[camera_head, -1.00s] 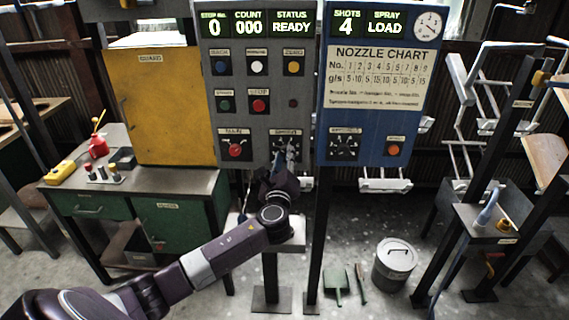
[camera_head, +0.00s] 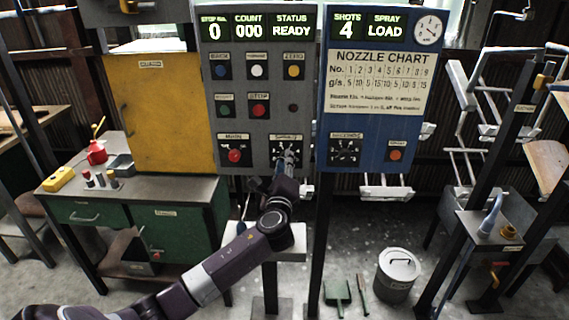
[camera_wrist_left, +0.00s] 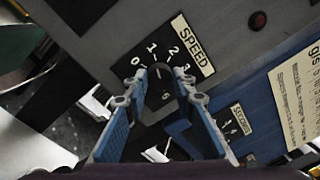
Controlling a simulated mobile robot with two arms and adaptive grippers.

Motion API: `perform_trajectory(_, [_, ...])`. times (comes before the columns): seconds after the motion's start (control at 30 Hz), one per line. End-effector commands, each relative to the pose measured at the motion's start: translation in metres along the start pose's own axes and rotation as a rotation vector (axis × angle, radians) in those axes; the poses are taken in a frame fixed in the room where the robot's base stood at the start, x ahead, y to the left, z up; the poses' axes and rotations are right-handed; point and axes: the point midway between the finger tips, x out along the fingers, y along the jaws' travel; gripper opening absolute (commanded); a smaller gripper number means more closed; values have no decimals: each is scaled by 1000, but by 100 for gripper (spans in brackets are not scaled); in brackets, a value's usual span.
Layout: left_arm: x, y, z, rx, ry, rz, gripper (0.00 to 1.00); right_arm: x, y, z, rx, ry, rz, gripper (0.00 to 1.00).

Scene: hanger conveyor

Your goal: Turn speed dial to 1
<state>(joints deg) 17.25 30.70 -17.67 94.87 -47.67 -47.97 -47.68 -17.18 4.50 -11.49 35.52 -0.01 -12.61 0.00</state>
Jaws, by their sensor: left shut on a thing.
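The speed dial is a dark knob on a black plate with white numbers, low on the grey control panel (camera_head: 235,117). In the left wrist view the dial knob (camera_wrist_left: 163,84) sits between my fingers, below the SPEED label (camera_wrist_left: 192,45) and the numbers 0, 1, 2 and 3. My left gripper (camera_head: 287,157) reaches up to the dial in the head view and largely covers it. In the left wrist view its two blue fingers (camera_wrist_left: 160,99) are shut on the knob from both sides. My right gripper is not in view.
A red knob (camera_head: 234,156) is left of the speed dial. The blue panel (camera_head: 330,118) with another dial (camera_head: 345,150) stands close on the right. A yellow cabinet (camera_head: 165,110) and a green workbench (camera_head: 172,226) are at the left. A lidded bin (camera_head: 398,278) stands on the floor.

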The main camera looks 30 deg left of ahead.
Motion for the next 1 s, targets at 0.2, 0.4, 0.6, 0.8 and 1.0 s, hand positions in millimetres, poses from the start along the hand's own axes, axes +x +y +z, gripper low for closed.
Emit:
perform_trajectory(0.2, [0,1,-1,1,1,1,42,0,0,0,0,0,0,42])
perform_trajectory(0.4, [0,0,0,1,1,1,42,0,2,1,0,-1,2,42])
perform_trajectory(0.6, [-12,1,-1,1,2,1,42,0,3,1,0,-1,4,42])
perform_trajectory(0.8, [-49,1,-2,0,4,2,42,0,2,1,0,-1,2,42])
perform_trajectory(1.0, [-90,2,-2,0,4,2,42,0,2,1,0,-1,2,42])
